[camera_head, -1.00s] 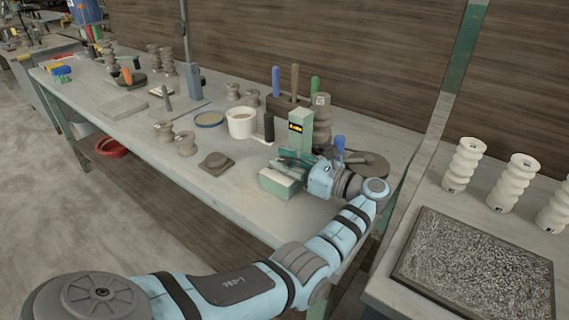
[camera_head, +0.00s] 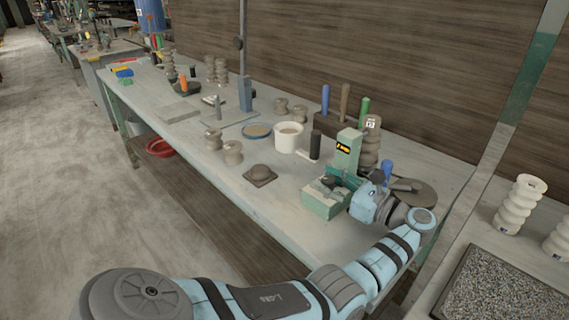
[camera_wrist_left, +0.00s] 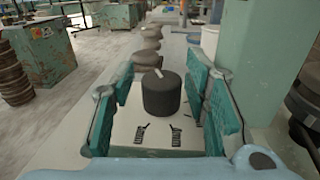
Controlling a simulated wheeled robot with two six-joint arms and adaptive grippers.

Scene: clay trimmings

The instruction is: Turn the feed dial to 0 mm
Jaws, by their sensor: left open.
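The feed dial (camera_wrist_left: 161,94) is a dark round knob with a pale pointer mark on top, in the middle of the left wrist view. It stands on a light plate with black printed marks. My left gripper (camera_wrist_left: 160,76) is open, its teal fingers on either side of the dial, with visible gaps. In the head view my left gripper (camera_head: 345,182) is at the green machine (camera_head: 347,152), over its low green base (camera_head: 322,203), and hides the dial. The scale marks are too small to read. My right gripper is not in view.
A white cup (camera_head: 288,138) and a dark-handled part (camera_head: 315,145) stand left of the machine. A ribbed clay stack (camera_head: 370,145) and a round dark plate (camera_head: 412,192) are behind and right of it. The bench front is mostly clear.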

